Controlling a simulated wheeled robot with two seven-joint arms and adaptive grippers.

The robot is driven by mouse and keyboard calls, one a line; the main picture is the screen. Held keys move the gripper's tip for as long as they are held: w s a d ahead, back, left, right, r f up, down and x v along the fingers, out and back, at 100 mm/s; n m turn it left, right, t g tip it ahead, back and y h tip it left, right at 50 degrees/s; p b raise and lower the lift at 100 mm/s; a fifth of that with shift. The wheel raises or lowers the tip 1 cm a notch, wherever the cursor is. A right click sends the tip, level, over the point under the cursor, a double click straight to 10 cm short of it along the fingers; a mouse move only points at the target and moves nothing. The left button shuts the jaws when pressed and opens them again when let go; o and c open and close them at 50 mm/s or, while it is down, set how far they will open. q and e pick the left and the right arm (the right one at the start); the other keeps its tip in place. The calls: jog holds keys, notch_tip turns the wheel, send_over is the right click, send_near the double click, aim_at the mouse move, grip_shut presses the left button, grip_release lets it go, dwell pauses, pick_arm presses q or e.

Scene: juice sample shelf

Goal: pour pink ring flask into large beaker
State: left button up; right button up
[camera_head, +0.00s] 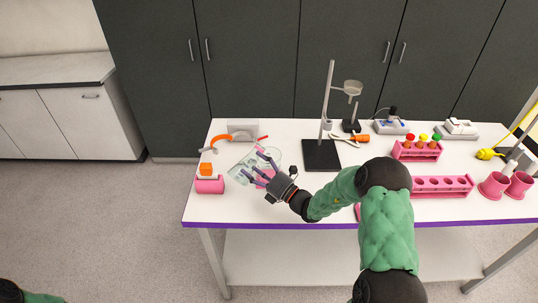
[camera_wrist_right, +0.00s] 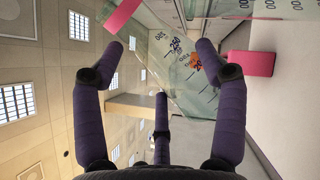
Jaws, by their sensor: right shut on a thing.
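My right gripper (camera_head: 262,168) is over the left part of the table, its purple fingers shut on clear glassware. This looks like the flask (camera_head: 241,172), tilted over, with its body at the left of the fingers. In the wrist view my right gripper (camera_wrist_right: 162,75) frames clear, printed glass (camera_wrist_right: 180,60). A pink piece (camera_wrist_right: 122,14) shows at the top there; I cannot tell if it is the flask's ring. Another clear rim, likely the large beaker (camera_head: 276,155), shows just behind the fingers. The glass outlines overlap, and I see no liquid clearly. My left gripper is out of view.
A pink block (camera_head: 209,186) with an orange piece (camera_head: 206,169) stands at the left edge. A stand with a black base (camera_head: 321,156) is right of the glassware. Pink racks (camera_head: 441,187) and pink cups (camera_head: 494,186) stand at the right.

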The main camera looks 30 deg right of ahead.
jog(key=shift+a+f+m+t+h+b, duration=0.1)
jog(key=shift+f+m+t+h+b, duration=0.1)
jog(key=shift+m, duration=0.3)
jog(key=shift+f+m+t+h+b, duration=0.1)
jog(key=shift+m+t, duration=0.1)
jog(key=shift+m, duration=0.3)
jog(key=shift+r+m+h+p, duration=0.3)
jog(key=shift+r+m+h, duration=0.25)
jog(key=shift+m, duration=0.65)
dwell(0.5)
jog(key=shift+r+p, duration=0.2)
jog(key=shift+p, duration=0.1)
jog(key=shift+d+r+m+t+h+p, duration=0.2)
jog(key=shift+d+m+p, duration=0.1)
jog(key=shift+m+p, duration=0.3)
jog(key=shift+d+r+m+t+h+p, duration=0.1)
jog(key=shift+d+r+m+t+p, duration=0.15)
jog(key=shift+m+p, duration=0.3)
jog(key=shift+w+d+r+m+h+p, duration=0.1)
jog(key=shift+r+m+h+p, duration=0.3)
jog(key=shift+m+p, duration=0.9)
dwell(1.9)
jog(key=shift+p, duration=0.4)
